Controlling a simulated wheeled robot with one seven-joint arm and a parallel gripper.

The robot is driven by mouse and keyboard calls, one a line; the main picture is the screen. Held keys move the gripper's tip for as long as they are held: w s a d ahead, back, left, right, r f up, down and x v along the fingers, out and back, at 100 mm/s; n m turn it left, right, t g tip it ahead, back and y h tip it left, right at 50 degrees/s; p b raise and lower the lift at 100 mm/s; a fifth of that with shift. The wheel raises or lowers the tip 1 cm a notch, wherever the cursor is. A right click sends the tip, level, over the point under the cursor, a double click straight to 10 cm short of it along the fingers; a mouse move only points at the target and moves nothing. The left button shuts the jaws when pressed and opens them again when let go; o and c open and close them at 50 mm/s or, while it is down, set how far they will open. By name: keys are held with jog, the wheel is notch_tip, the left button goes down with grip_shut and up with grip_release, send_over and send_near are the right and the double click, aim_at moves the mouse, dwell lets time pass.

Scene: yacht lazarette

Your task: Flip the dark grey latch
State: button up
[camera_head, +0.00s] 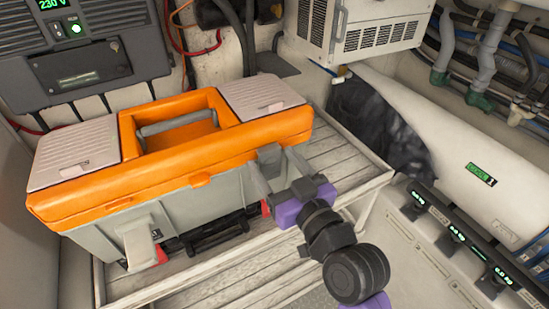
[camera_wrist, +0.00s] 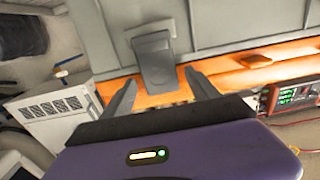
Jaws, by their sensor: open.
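The toolbox (camera_head: 190,165) has a grey body and an orange lid, which is down. The dark grey latch (camera_head: 269,160) is on the right part of its front; in the wrist view the latch (camera_wrist: 153,60) lies across the seam between grey body and orange lid. My gripper (camera_head: 277,174) is open at the toolbox front, with its fingers on either side of the latch. In the wrist view my gripper (camera_wrist: 160,77) shows a gap around the latch; I cannot tell whether either finger touches it.
A lighter grey latch (camera_head: 138,244) sits at the left of the toolbox front, angled outward. The toolbox stands on a slatted bench (camera_head: 347,172). A vented white unit (camera_head: 352,25) is behind, and a white cylinder (camera_head: 440,140) lies right. A red meter (camera_wrist: 290,95) shows in the wrist view.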

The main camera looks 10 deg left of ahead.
jog(key=shift+w+a, duration=0.15)
jog(key=shift+w, duration=0.05)
grip_shut()
